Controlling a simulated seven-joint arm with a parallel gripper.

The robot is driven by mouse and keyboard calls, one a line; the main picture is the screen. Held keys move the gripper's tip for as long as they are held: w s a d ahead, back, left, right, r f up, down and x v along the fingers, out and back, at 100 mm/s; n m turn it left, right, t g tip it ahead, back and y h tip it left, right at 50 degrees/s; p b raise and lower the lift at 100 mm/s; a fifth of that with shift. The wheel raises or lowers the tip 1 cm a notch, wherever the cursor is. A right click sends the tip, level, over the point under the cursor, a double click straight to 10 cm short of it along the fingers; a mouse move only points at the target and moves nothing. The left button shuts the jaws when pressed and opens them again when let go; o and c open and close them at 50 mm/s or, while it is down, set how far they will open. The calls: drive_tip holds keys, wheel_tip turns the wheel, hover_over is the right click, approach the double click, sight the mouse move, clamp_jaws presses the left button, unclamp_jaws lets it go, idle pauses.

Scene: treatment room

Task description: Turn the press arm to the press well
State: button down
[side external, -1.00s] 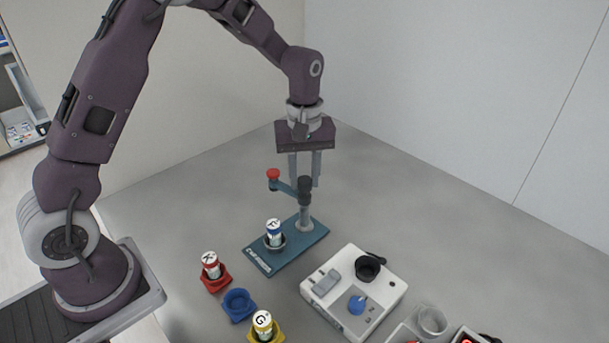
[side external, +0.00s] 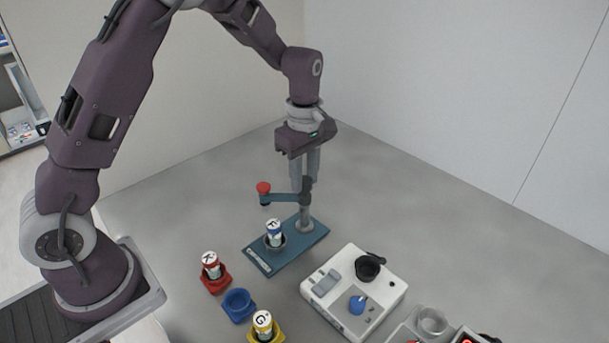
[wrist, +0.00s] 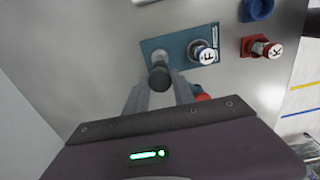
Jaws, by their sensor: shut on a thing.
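The press arm (side external: 284,197) is a teal bar on a post, with a dark hub (side external: 306,187) and a red knob (side external: 263,188) at its free end. My gripper (side external: 305,180) points down and is shut on the hub, which shows between the fingertips in the wrist view (wrist: 160,78). The press well (side external: 275,244) is a grey cup on the teal base plate (side external: 300,248). A canister marked F (side external: 274,230) stands upright in it. In the wrist view the red knob (wrist: 202,94) is off to one side of the well, partly hidden by a finger.
A red holder (side external: 217,283) with a canister marked K, an empty blue holder (side external: 238,306) and a yellow holder (side external: 268,334) with a canister marked G stand in front. A white device (side external: 345,310) stands at front right. The table behind the press is clear.

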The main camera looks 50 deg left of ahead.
drive_tip(key=n, duration=0.4)
drive_tip(key=shift+n, duration=0.3)
drive_tip(key=n, duration=0.4)
drive_tip(key=shift+r, duration=0.1)
drive_tip(key=shift+n, duration=0.3)
drive_tip(key=shift+w, duration=0.1)
drive_tip(key=c, duration=1.1)
unclamp_jaws()
drive_tip(key=shift+o, duration=0.2)
wheel_tip(320, 180, up, 7)
